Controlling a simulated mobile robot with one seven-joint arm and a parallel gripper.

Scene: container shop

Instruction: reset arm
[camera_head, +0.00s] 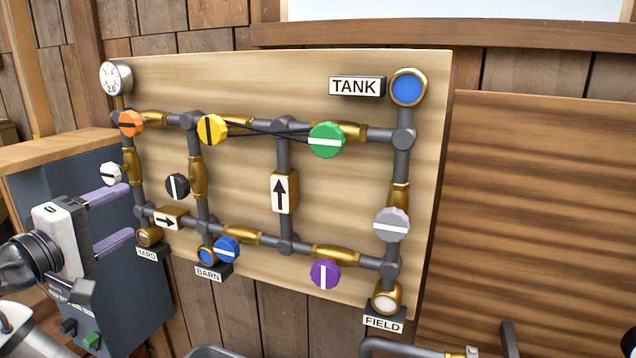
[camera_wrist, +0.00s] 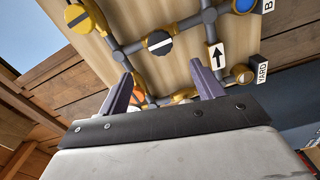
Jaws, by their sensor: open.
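My gripper (camera_head: 111,216) is at the left of the head view, in front of the left side of the pipe board (camera_head: 240,80). Its two purple-grey fingers are spread apart with nothing between them. In the wrist view my gripper (camera_wrist: 166,88) points at the board, fingers apart. The white knob (camera_head: 111,174) is close to the upper finger in the head view; I cannot tell whether they touch. The black knob (camera_head: 177,186) and the orange knob (camera_head: 130,123) are nearby on the pipes.
The board also carries yellow (camera_head: 212,130), green (camera_head: 326,140), grey (camera_head: 391,224), blue (camera_head: 228,249) and purple (camera_head: 324,274) knobs. A gauge (camera_head: 115,77) sits at its top left. A dark blue cabinet (camera_head: 75,215) stands behind my gripper. A metal rail (camera_head: 400,346) runs along the bottom right.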

